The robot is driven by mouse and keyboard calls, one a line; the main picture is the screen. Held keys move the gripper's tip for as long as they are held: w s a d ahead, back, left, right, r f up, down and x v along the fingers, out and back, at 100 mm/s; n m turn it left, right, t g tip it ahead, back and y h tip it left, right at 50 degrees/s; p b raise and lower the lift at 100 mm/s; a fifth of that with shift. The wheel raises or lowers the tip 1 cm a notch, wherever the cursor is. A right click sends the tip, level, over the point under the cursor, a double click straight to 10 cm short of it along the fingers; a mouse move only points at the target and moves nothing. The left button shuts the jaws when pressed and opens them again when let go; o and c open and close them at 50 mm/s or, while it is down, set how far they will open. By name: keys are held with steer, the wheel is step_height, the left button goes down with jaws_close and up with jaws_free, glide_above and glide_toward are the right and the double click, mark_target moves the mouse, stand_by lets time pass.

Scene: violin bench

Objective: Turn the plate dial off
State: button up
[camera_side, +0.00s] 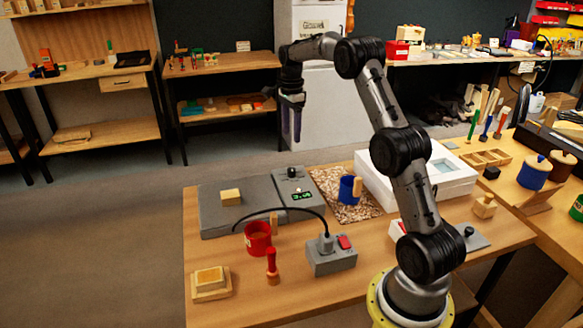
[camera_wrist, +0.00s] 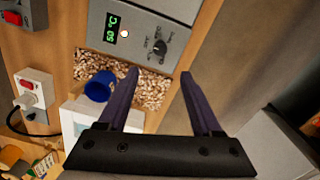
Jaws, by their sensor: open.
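The grey hot plate (camera_side: 212,221) lies at the back left of the bench with a wooden block (camera_side: 231,197) on it. Its control panel (camera_side: 300,203) has a dark dial (camera_side: 292,173) and a green display (camera_side: 302,195). In the wrist view the dial (camera_wrist: 160,46) shows with small marks around it. The display (camera_wrist: 112,27) there reads about 50 °C, beside a small glowing lamp (camera_wrist: 124,33). My gripper (camera_side: 292,138) hangs above and behind the panel, fingers down, open and empty. In the wrist view its fingertips (camera_wrist: 158,74) are apart from the dial.
A blue mug (camera_side: 348,190) stands on a speckled mat (camera_side: 328,178) right of the panel. A red mug (camera_side: 257,240) and a red-handled tool (camera_side: 272,262) stand in front. A white box (camera_side: 455,182) is at right.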

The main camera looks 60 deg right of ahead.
mark_target(292, 169)
step_height(292, 169, down, 13)
steer(key=shift+f, duration=0.2)
stand_by(0.3)
steer(key=shift+c, duration=0.3)
jaws_close()
